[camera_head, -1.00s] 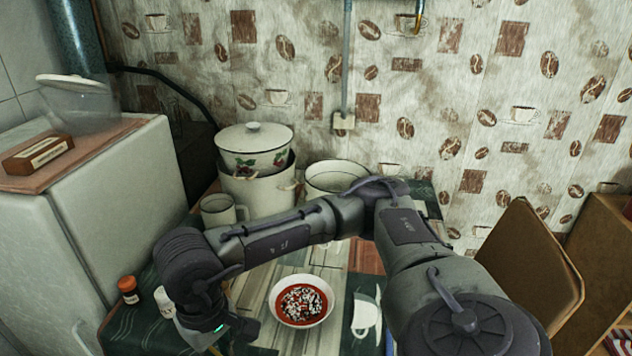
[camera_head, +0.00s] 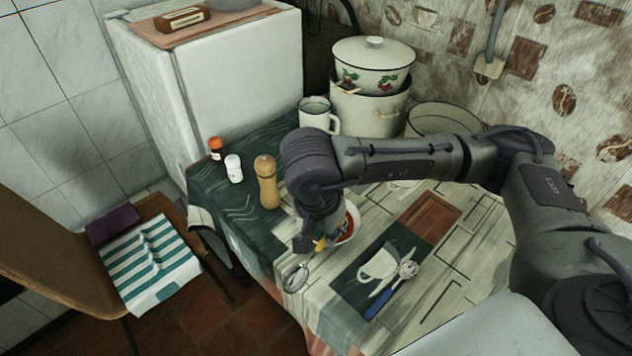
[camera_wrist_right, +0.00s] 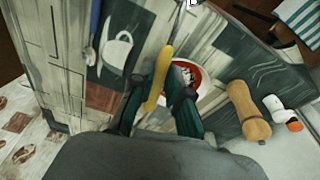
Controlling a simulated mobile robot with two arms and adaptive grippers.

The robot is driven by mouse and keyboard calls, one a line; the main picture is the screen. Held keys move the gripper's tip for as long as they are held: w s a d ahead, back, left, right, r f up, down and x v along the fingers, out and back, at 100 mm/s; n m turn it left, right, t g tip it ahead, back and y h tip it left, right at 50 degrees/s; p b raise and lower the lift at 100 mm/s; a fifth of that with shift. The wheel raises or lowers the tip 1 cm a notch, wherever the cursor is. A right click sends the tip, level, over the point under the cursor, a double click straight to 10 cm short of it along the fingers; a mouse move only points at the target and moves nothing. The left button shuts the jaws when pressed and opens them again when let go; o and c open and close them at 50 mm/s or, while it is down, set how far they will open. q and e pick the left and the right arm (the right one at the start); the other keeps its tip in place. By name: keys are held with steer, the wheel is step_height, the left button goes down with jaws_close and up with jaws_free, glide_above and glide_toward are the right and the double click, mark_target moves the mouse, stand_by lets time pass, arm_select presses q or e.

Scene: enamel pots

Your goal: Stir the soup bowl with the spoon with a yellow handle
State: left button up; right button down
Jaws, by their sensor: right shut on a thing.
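My right gripper (camera_head: 314,243) is shut on the yellow handle (camera_head: 321,243) of a spoon, low over the near left side of the table. The spoon's metal end (camera_head: 296,274) points toward the table's front edge. In the right wrist view the yellow handle (camera_wrist_right: 159,80) lies between the fingers (camera_wrist_right: 155,98), its metal shaft running up the picture. The soup bowl (camera_head: 350,225), white with red soup, is just right of the gripper and partly hidden by my arm. In the wrist view the bowl (camera_wrist_right: 209,82) shows behind a finger. My left gripper is not in view.
A blue-handled utensil (camera_head: 386,297) lies right. A mug (camera_head: 318,114) and pots (camera_head: 370,105) stand behind. A chair (camera_head: 150,255) stands left.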

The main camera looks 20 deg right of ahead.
steer(key=shift+w+a+r+m, duration=0.1)
steer(key=shift+w+m, duration=0.25)
steer(key=shift+m, duration=0.85)
arm_select(q)
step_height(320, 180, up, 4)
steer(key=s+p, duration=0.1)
steer(key=p, duration=0.3)
arm_select(e)
steer(key=w+d+r+m+g+y, duration=0.15)
steer(key=w+m+y, duration=0.35)
steer(key=m, duration=1.3)
steer(key=w+d+r+m+g+y, duration=0.1)
steer(key=w+m+g+y, duration=0.35)
steer(key=m, duration=1.25)
arm_select(q)
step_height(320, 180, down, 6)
steer(key=b, duration=0.6)
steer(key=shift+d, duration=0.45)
arm_select(e)
steer(key=shift+m+t+y, duration=0.3)
steer(key=shift+t+y, duration=0.5)
steer(key=shift+y, duration=0.15)
steer(key=shift+s+f, duration=0.2)
steer(key=shift+f, duration=1.3)
steer(key=shift+s+f, duration=0.25)
steer(key=shift+f, duration=1.3)
steer(key=shift+s+f, duration=0.2)
steer(key=shift+f, duration=1.3)
